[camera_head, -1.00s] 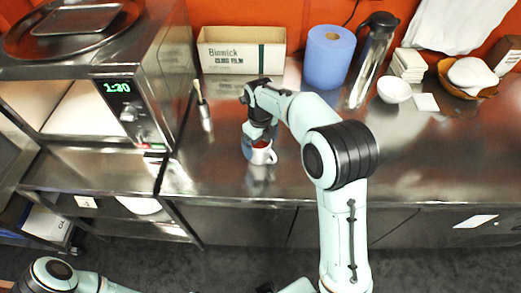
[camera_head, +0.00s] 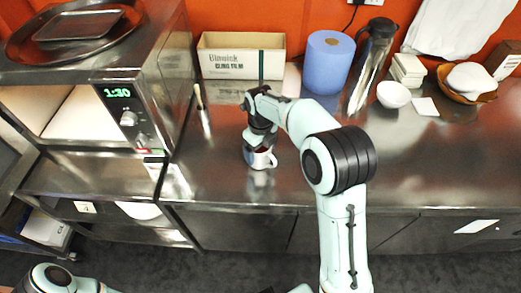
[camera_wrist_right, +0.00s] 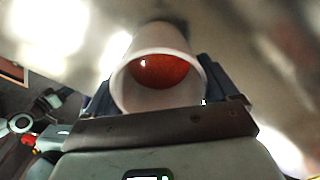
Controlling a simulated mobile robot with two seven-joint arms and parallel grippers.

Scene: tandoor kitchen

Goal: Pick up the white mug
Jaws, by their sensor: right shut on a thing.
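The white mug (camera_head: 262,161) is upright at the steel counter, below the wrist of my right arm, its handle to the right. I cannot tell whether its base touches the counter. My right gripper (camera_head: 259,147) is shut on it. In the right wrist view the white mug (camera_wrist_right: 125,87) sits between the two dark fingers of the right gripper (camera_wrist_right: 158,97), with orange-red inside its rim. The gripper hides part of the mug in the head view. My left gripper is out of view; only part of that arm shows at the bottom left.
A steel oven (camera_head: 125,90) stands left of the mug. Behind are a cardboard box (camera_head: 240,57), a blue roll (camera_head: 328,62) and a steel flask (camera_head: 371,60). A white bowl (camera_head: 393,94) is farther right. The counter (camera_head: 430,165) is clear at the front right.

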